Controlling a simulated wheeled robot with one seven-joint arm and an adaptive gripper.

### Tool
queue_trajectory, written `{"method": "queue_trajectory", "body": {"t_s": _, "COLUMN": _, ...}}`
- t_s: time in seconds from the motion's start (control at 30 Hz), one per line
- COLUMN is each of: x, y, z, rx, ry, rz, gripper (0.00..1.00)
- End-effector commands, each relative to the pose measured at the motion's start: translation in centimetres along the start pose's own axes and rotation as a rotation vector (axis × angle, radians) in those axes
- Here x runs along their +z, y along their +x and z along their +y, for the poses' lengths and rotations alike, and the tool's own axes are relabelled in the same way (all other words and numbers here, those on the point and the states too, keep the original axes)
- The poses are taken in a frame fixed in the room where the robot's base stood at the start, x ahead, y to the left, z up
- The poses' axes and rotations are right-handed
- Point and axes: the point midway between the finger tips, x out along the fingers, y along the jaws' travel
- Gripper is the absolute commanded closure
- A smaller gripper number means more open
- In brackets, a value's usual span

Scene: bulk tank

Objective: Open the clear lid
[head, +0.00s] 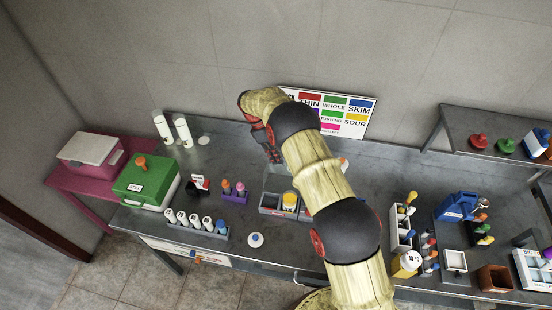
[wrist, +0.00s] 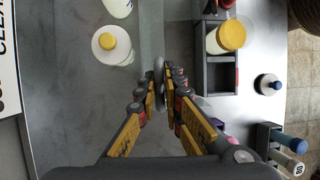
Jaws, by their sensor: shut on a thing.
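The clear lid (wrist: 150,35) shows in the wrist view as a pale, see-through strip running up from my fingertips, beside a grey divided box (wrist: 200,60). In the head view a pale clear patch (head: 277,182) shows just behind that box (head: 268,210), partly covered by my arm. My gripper (wrist: 163,82) is shut on a small grey part at the lid's near end; the fingers hide most of it. In the head view my gripper (head: 272,156) is partly hidden by my wrist. I cannot tell the lid's exact tilt.
A yellow-capped jar (wrist: 230,36) stands in the grey box. A white round pot with a yellow knob (wrist: 112,43) is left of the lid. A white, blue-topped pot (head: 256,240) stands in front. A colourful sign (head: 345,104) leans on the back wall. Bare bench lies at left.

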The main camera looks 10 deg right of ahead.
Motion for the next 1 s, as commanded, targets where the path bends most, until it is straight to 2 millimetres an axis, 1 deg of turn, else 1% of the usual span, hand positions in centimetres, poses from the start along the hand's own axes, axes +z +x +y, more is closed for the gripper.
{"method": "queue_trajectory", "body": {"t_s": 0.37, "x": 0.0, "y": -0.1, "z": 0.2, "rx": 0.005, "ry": -0.001, "rz": 0.002, "gripper": 1.0}}
{"method": "queue_trajectory", "body": {"t_s": 0.4, "x": 0.0, "y": -0.1, "z": 0.2, "rx": 0.005, "ry": -0.001, "rz": 0.002, "gripper": 0.89}}
{"method": "queue_trajectory", "body": {"t_s": 0.5, "x": 0.0, "y": -0.1, "z": 0.2, "rx": 0.004, "ry": -0.001, "rz": 0.002, "gripper": 0.84}}
{"method": "queue_trajectory", "body": {"t_s": 0.77, "x": 0.0, "y": -0.1, "z": 0.1, "rx": 0.003, "ry": 0.0, "rz": 0.001, "gripper": 0.84}}
{"method": "queue_trajectory", "body": {"t_s": 0.87, "x": 0.0, "y": -0.5, "z": 0.1, "rx": 0.003, "ry": 0.0, "rz": 0.002, "gripper": 0.84}}
{"method": "queue_trajectory", "body": {"t_s": 0.97, "x": -0.1, "y": -1.6, "z": 0.1, "rx": 0.005, "ry": 0.0, "rz": 0.002, "gripper": 0.84}}
{"method": "queue_trajectory", "body": {"t_s": 1.0, "x": -0.1, "y": -2.3, "z": 0.1, "rx": 0.005, "ry": 0.0, "rz": 0.002, "gripper": 0.84}}
